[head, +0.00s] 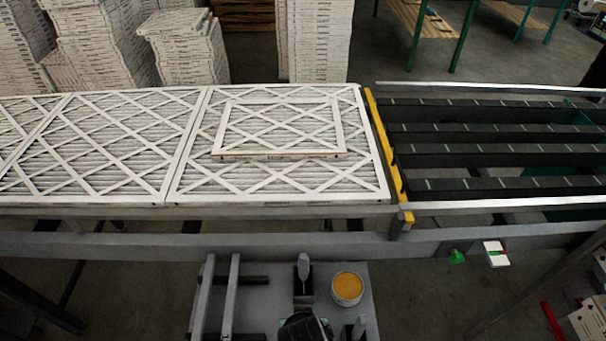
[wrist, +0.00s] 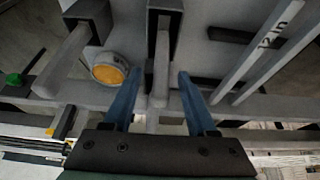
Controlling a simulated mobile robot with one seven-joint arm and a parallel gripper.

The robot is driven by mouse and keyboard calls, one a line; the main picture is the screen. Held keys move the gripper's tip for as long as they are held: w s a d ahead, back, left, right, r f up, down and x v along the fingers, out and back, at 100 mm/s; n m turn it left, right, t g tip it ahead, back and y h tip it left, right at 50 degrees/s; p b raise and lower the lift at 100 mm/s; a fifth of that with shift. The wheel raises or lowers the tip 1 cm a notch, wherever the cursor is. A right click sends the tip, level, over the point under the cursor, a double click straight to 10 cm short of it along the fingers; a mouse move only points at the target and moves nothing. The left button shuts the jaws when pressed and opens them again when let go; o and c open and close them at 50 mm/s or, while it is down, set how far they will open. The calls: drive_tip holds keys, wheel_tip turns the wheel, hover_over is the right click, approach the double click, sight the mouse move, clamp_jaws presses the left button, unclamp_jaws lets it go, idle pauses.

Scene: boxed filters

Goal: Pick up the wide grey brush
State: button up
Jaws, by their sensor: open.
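An upright grey handle (head: 304,266) stands in a black holder on the small grey platform, left of the can; it looks like the wide grey brush, but no bristles show. In the wrist view this handle (wrist: 161,82) rises from its black holder (wrist: 165,8), between the fingers in the picture. My gripper (wrist: 160,73) is open with blue fingers spread on either side and nothing held. I cannot tell how far the fingers are from the handle. A second grey handle (wrist: 62,62) in a black holder is at the left of the wrist view.
The round can with an orange-yellow top (head: 347,287) stands close to the handles. Two grey rails (head: 231,296) lie at the platform's left. Behind runs a conveyor with white-framed filters (head: 280,180) and a yellow end bar (head: 386,150).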

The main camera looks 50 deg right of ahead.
drive_tip(key=shift+x, duration=1.35)
clamp_jaws()
